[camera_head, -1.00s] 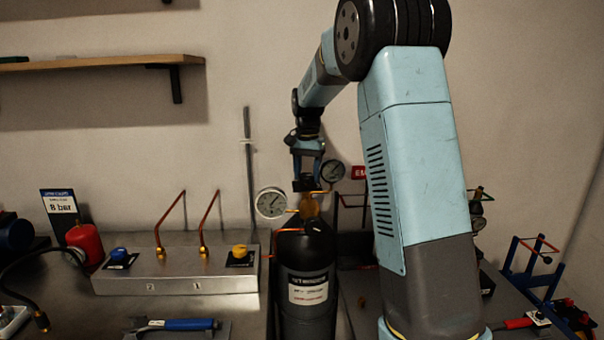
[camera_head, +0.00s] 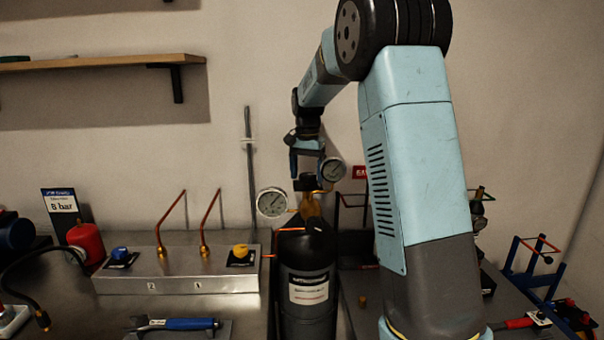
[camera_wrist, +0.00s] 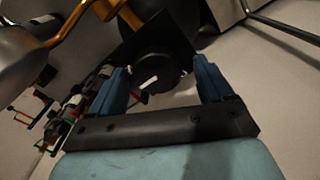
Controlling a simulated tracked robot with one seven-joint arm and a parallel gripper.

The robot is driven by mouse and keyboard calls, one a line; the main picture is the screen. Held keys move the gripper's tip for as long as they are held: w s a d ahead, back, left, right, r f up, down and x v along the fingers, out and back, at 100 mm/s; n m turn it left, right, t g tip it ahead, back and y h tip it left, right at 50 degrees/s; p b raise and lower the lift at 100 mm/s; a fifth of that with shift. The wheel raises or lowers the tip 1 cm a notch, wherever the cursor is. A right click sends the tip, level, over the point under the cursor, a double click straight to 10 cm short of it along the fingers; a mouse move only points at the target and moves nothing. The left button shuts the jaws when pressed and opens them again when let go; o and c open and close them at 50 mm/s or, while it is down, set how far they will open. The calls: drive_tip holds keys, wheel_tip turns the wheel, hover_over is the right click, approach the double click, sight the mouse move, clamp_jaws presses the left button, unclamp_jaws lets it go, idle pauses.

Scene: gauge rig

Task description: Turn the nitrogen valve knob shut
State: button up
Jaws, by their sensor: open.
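The nitrogen valve knob (camera_head: 305,183) is black and sits on the brass valve on top of the dark gas cylinder (camera_head: 303,258). In the wrist view the round black knob (camera_wrist: 156,72) shows a white pointer mark. My gripper (camera_head: 307,168) is open just above the knob, with its blue fingers pointing down. In the wrist view my gripper (camera_wrist: 162,68) has a finger on either side of the knob's outline, with clear gaps. The fingers appear to hold nothing.
One round gauge (camera_head: 271,202) stands left of the valve and another (camera_head: 333,170) close to the right of my gripper. A steel panel (camera_head: 180,283) with a blue knob (camera_head: 119,254) and a yellow knob (camera_head: 240,251) is on the left. A thin grey pole rises behind.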

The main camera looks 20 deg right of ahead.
sight(308, 174)
wheel_tip(308, 174, up, 14)
drive_tip(key=shift+f, duration=0.15)
idle(0.4)
